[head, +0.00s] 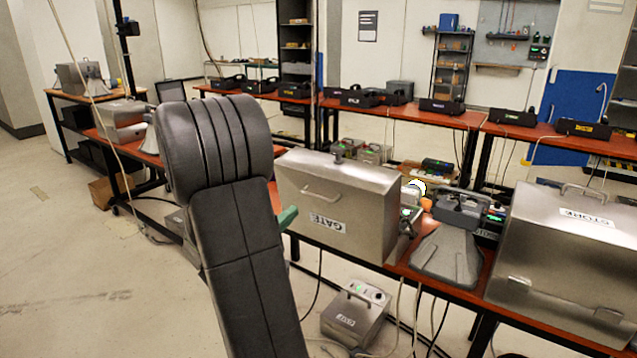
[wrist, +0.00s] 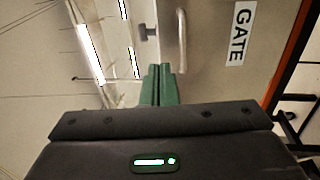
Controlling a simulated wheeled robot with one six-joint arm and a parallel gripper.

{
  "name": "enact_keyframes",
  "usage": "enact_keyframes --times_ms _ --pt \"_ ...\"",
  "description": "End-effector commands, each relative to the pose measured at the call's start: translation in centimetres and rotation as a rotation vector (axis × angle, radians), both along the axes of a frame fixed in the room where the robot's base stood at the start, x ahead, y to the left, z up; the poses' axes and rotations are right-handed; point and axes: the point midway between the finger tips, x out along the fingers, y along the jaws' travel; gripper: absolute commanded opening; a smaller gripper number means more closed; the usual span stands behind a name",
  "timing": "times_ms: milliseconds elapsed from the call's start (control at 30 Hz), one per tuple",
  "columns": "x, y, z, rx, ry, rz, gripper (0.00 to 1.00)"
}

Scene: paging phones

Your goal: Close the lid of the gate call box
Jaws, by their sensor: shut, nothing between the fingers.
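The gate call box is a brushed-metal box on the red-topped bench. Its lid (head: 345,208) appears raised to near upright, its outer face with a handle and GATE label toward me and a dark knob on the upper edge. The inside is hidden from me. In the wrist view the same lid (wrist: 215,85) fills the upper right, with its label, handle and knob. My gripper (head: 288,217) has green fingers, shut and empty, beside the lid's left edge in the head view. The fingers (wrist: 158,85) point toward the lid near its handle; I cannot tell if they touch.
A metal STORE box (head: 560,260) stands on the same bench at right, with a grey horn (head: 447,255) between. Benches with black phones line the back. Floor at left is open.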

Motion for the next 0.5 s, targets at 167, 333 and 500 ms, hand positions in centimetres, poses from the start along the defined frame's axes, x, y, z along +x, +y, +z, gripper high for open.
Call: enact_keyframes --times_ms 167,333,500 --pt "1.1 -0.9 0.3 -0.007 0.002 -0.012 0.0" --pt "3.7 -2.9 0.9 -0.007 0.002 -0.013 0.0" --pt "6.7 -5.1 1.5 -0.007 0.0 -0.012 0.0"
